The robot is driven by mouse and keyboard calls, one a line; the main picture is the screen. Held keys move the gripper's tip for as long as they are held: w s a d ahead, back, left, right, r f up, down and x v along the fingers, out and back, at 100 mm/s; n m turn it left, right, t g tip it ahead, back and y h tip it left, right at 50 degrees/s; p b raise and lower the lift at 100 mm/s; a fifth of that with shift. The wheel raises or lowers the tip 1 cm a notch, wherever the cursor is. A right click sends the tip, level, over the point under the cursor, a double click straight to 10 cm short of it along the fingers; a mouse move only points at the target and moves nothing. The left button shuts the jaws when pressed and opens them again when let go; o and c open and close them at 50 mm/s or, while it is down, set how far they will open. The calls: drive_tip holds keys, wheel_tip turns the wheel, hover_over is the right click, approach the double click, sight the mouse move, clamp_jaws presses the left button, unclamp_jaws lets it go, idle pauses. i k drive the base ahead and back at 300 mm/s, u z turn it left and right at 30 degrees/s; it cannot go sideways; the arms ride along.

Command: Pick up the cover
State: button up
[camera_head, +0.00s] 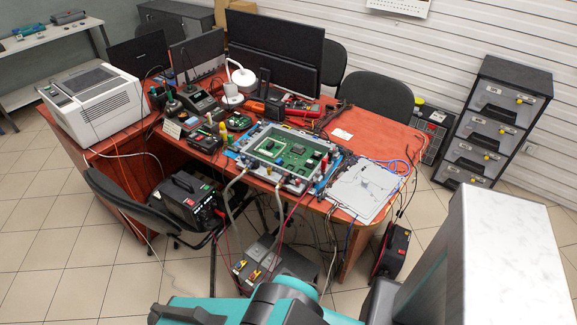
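A flat, light grey panel (363,190), which looks like the cover, lies on the right end of the red-brown table (335,212). To its left is an open grey frame (243,163) with a green circuit board (291,154) inside. Two hoses (233,193) run from the front of this frame down towards the floor. Teal and grey parts of my arm show along the bottom edge, well in front of the table and apart from the panel. My gripper is not in view, so whether it holds anything is hidden.
Blue and red cables hang around the panel and the table's front edge. A grey box (275,262) and a black-red unit (392,250) stand on the floor below. A monitor (274,52) and tools crowd the table's back. A drawer cabinet (493,120) stands at right.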

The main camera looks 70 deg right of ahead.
sight(359, 200)
drive_tip(key=u, duration=0.2)
drive_tip(key=k, duration=0.8)
drive_tip(key=z, duration=1.45)
drive_tip(key=k, duration=0.2)
drive_tip(key=z, duration=2.25)
